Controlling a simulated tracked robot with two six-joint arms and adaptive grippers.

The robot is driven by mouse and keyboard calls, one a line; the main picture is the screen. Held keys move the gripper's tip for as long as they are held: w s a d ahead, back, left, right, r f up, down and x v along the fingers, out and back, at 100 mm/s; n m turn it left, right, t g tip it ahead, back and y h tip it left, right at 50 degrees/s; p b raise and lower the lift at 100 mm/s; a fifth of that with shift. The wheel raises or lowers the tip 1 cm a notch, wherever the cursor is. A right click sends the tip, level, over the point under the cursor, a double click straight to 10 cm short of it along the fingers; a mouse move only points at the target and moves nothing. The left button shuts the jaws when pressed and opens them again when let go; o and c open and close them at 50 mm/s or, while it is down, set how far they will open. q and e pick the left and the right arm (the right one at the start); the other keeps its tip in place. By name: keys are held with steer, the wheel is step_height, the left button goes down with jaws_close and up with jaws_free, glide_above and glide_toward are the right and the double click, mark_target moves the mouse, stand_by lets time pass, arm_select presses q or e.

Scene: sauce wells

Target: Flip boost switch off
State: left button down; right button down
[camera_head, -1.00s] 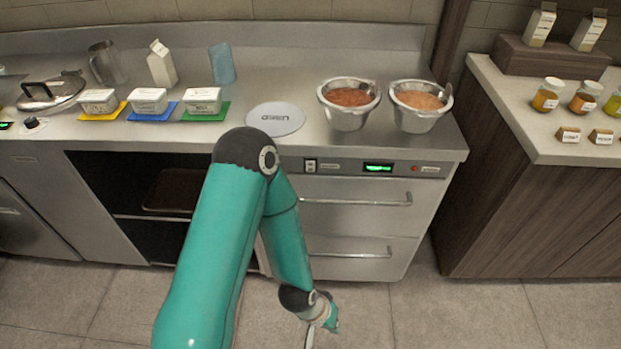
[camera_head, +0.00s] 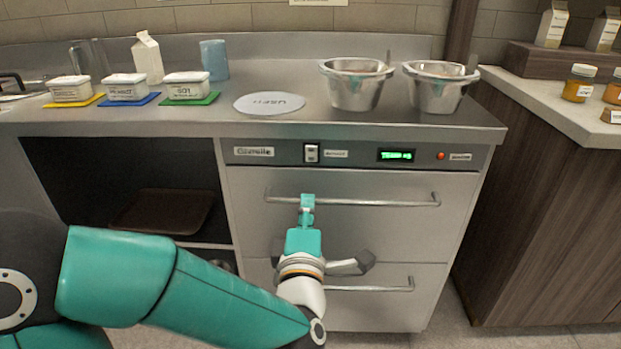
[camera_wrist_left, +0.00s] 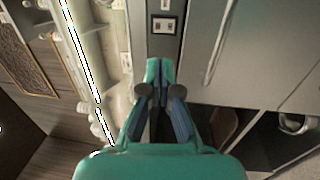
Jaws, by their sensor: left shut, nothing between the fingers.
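The shut fingers also show in the left wrist view (camera_wrist_left: 160,75). My right gripper is out of view.
The control strip carries a green display (camera_head: 396,155) and a red light (camera_head: 441,156). The upper drawer handle (camera_head: 400,203) runs behind my gripper. Two steel pots (camera_head: 357,88) (camera_head: 438,92) and a white disc (camera_head: 268,104) stand on the counter above. An open shelf lies left.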

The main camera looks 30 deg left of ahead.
mark_target(312, 151)
arm_select(q)
steer(key=shift+r, duration=0.1)
steer(key=shift+a, duration=0.1)
steer(key=x, duration=1.4)
